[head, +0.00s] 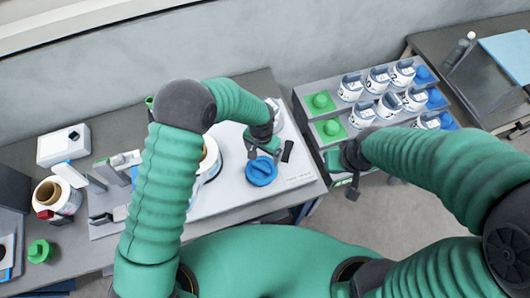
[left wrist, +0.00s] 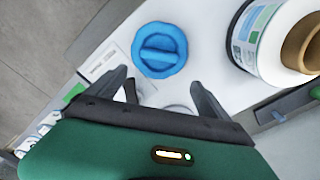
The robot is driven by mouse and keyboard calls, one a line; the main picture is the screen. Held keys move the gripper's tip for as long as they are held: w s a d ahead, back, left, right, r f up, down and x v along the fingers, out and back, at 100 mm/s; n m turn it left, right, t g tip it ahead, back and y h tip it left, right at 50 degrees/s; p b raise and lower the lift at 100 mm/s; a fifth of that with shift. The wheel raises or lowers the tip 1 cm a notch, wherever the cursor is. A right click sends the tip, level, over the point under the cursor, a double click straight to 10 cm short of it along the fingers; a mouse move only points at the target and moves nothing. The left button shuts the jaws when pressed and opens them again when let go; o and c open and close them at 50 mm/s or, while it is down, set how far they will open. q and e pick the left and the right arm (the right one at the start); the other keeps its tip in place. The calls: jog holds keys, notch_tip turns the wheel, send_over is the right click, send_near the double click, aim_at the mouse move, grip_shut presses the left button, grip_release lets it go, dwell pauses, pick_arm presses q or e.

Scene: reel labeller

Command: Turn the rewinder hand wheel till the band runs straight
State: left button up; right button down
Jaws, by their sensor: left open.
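The rewinder hand wheel is a blue knob with a raised bar (head: 261,172) on the light machine plate. In the left wrist view the wheel (left wrist: 160,50) lies just beyond my fingertips. My left gripper (head: 264,150) is open above the wheel's far side; its two fingers (left wrist: 160,85) are spread and hold nothing. A reel with a printed label and brown core (left wrist: 275,40) stands beside the wheel, partly behind my left arm in the head view (head: 208,158). The band's run is hidden by my arm. My right gripper (head: 349,170) is by the rack; its jaws are unclear.
A rack (head: 310,150) at the right holds several white labelled containers (head: 351,87) and green and blue knobs. A white box (head: 63,145) and another reel (head: 58,195) stand at the left. Bare floor (head: 340,225) shows at the front right.

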pick_arm(q)
notch_tip(320, 180, up, 13)
jog(key=p, duration=0.8)
jog(key=shift+w+p, duration=0.2)
jog(key=shift+p, duration=0.1)
jog(key=shift+r, duration=0.1)
dwell(0.3)
